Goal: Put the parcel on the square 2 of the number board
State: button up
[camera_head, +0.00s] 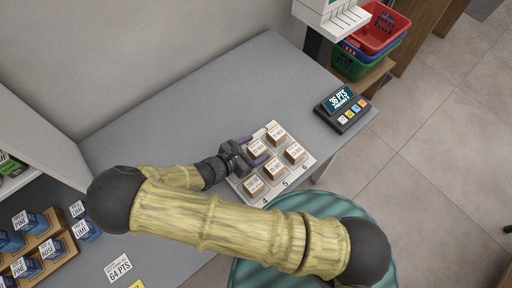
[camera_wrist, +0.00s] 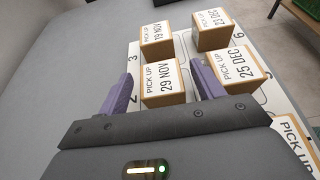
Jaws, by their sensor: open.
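The number board (camera_head: 241,189) lies on the grey counter, with several small parcels on its squares. The parcel marked 29 NOV (camera_wrist: 162,86) stands upright beside the printed 2 and also shows in the head view (camera_head: 257,148). My gripper (camera_head: 252,151) is open, its purple fingers on either side of this parcel. In the wrist view a gap shows at the left finger; whether the right finger touches is unclear. The 19 NOV parcel (camera_wrist: 157,41) stands by the 3. My gripper hides the board's near-left part, around square 1.
The 25 DEC parcel (camera_wrist: 238,70) stands close to my right finger, with the 23 DEC parcel (camera_wrist: 212,30) behind it. A points display (camera_head: 344,106) stands right of the board. Blue boxes (camera_head: 87,229) stand at the left. The counter (camera_head: 215,105) behind the board is clear.

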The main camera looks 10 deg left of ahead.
aim_at(255, 153)
jog(key=b+v, duration=0.2)
jog(key=v, duration=0.9)
jog(key=shift+s+a, duration=0.15)
dwell(0.3)
